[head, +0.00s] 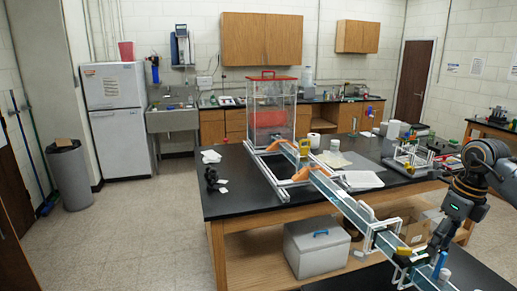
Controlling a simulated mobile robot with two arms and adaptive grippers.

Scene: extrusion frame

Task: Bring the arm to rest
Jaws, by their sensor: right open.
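My right arm comes in from the right edge and hangs down at the lower right. Its gripper (435,254) is small and dark in the head view and is open. It is over the near end of the long extrusion frame (350,208), close to a small blue part (441,262). I cannot tell whether it touches that part. The frame runs diagonally from the middle of the black-topped bench (240,206) to the lower right. My left gripper is not in view.
A clear box with a red lid (270,76) stands on the bench at the frame's far end. Paper towels, papers and small equipment lie right of the frame. A grey case (317,250) sits on the shelf below.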

